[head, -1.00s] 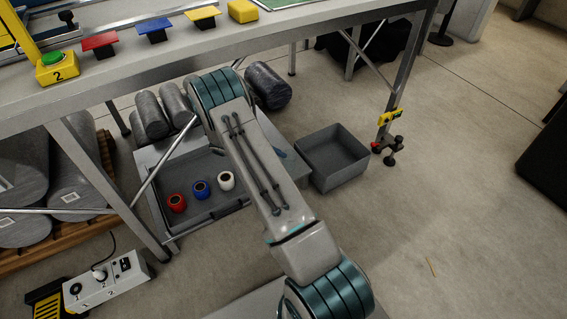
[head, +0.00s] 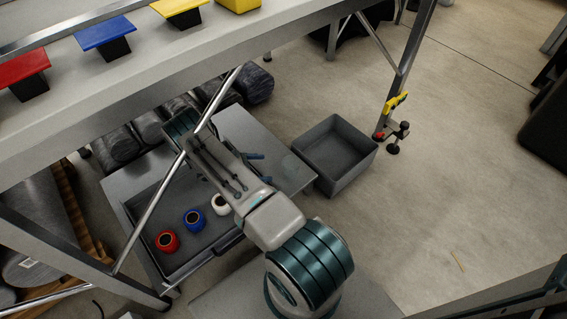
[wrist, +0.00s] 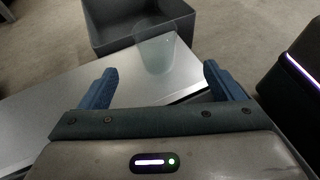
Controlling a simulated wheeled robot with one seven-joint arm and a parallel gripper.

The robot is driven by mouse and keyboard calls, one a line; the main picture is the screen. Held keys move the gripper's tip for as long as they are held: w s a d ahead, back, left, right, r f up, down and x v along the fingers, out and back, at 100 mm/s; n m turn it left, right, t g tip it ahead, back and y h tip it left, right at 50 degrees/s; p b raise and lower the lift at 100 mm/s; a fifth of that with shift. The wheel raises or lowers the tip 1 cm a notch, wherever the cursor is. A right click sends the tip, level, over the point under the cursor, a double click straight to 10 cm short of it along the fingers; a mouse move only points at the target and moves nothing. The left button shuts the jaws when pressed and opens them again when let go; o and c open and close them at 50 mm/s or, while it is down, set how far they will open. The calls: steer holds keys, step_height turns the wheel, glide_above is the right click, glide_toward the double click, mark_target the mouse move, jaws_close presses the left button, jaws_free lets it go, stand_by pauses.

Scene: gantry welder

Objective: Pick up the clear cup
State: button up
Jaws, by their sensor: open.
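The clear cup (wrist: 156,54) is faint and see-through in the wrist view, on the grey metal table (wrist: 65,105) near its edge. In the head view the cup (head: 290,163) is a faint pale shape at the table's right end. My gripper (wrist: 160,74) is open and empty, its two blue fingers spread wide. The cup lies ahead of the gap between the fingertips, apart from them as far as I can see. In the head view my gripper (head: 254,157) is small and partly hidden by my arm, to the left of the cup.
A grey open bin (head: 335,155) stands on the floor just beyond the table edge. Red (head: 167,241), blue (head: 194,220) and white (head: 221,204) cups stand in a tray at left. A bench with a metal brace (head: 178,165) overhangs my arm.

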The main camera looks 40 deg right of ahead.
mark_target(291, 165)
steer(key=b+x, duration=0.1)
steer(key=x, duration=0.7)
steer(key=shift+w+b+x, duration=0.15)
steer(key=shift+b+x, duration=0.5)
steer(key=shift+x, duration=0.7)
steer(key=shift+w+b+x, duration=0.15)
steer(key=shift+b+x, duration=0.45)
steer(key=shift+x, duration=0.7)
steer(key=shift+d+r, duration=0.1)
steer(key=shift+r, duration=0.05)
steer(key=c, duration=1.1)
